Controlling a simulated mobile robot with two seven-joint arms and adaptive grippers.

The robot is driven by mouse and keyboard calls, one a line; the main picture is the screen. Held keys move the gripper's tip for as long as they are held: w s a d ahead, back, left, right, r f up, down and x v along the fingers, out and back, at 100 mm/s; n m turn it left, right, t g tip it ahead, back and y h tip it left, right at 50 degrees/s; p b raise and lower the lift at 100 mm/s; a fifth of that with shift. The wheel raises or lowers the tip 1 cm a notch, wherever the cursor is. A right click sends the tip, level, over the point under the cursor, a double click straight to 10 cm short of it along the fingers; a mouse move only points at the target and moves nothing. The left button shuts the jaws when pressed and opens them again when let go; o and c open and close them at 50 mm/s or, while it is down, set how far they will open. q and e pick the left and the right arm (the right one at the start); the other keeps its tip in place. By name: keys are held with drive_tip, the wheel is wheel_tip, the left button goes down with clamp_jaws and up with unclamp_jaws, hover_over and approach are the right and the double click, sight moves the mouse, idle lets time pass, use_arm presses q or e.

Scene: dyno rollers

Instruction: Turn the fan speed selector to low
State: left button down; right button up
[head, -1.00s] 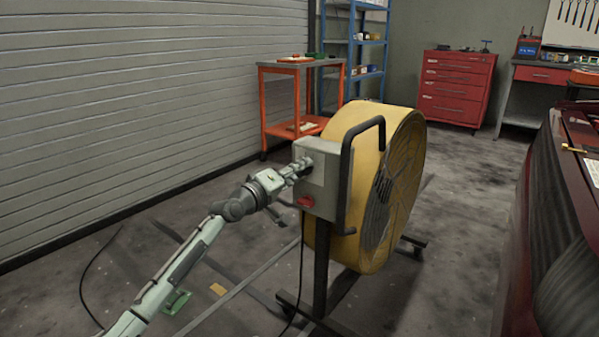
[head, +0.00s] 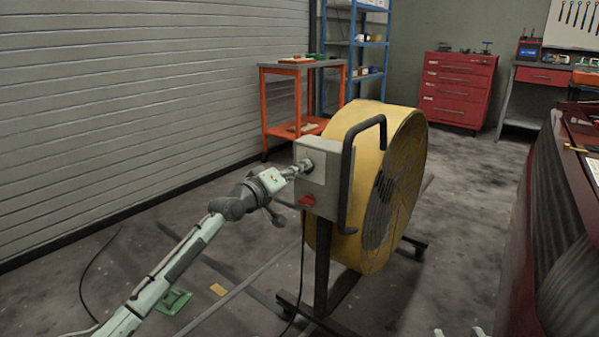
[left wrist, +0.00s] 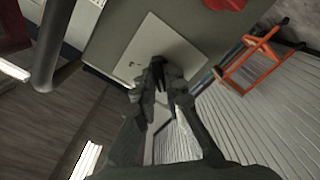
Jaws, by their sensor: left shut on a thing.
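The yellow drum fan (head: 350,125) stands on a dark wheeled stand. A grey control box (head: 325,205) is on its side, with a pale plate (head: 318,172) and a red switch (head: 307,201) below. My left gripper (head: 305,167) is at the plate, shut on the fan speed selector. The fingers hide most of the selector, so its setting cannot be read. In the left wrist view the fingertips (left wrist: 160,72) meet in front of the pale plate (left wrist: 185,50). The red switch (left wrist: 225,4) shows at the top.
A black bar handle (head: 346,180) stands right beside the box. A cable hangs below it. An orange cart (head: 283,128) is behind, and a dark red car (head: 545,230) is at the right. The shutter wall is at left. Floor between fan and car is open.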

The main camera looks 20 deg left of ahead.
use_arm(q)
drive_tip(key=shift+d+r+m+b, duration=0.1)
drive_tip(key=shift+m+b, duration=0.05)
drive_tip(key=shift+m, duration=1.25)
drive_tip(key=shift+d+r+m+b, duration=0.1)
drive_tip(key=shift+m+b, duration=0.05)
drive_tip(key=shift+m, duration=1.25)
use_arm(e)
drive_tip(key=shift+a+r+t+y, duration=0.25)
drive_tip(key=shift+a+r+t, duration=0.1)
drive_tip(key=shift+r, duration=0.35)
drive_tip(key=shift+a+r+t+y, duration=0.2)
drive_tip(key=shift+a+r+t, duration=0.2)
drive_tip(key=shift+r, duration=0.35)
drive_tip(key=shift+a+r+t+y, duration=0.25)
drive_tip(key=shift+a+r+t, duration=0.1)
drive_tip(key=shift+r, duration=0.35)
use_arm(q)
drive_tip(key=c, duration=1.6)
unclamp_jaws()
drive_tip(key=shift+w, duration=0.1)
use_arm(e)
drive_tip(key=shift+d, duration=0.1)
use_arm(q)
drive_tip(key=shift+f, duration=0.1)
use_arm(e)
drive_tip(key=shift+f, duration=0.2)
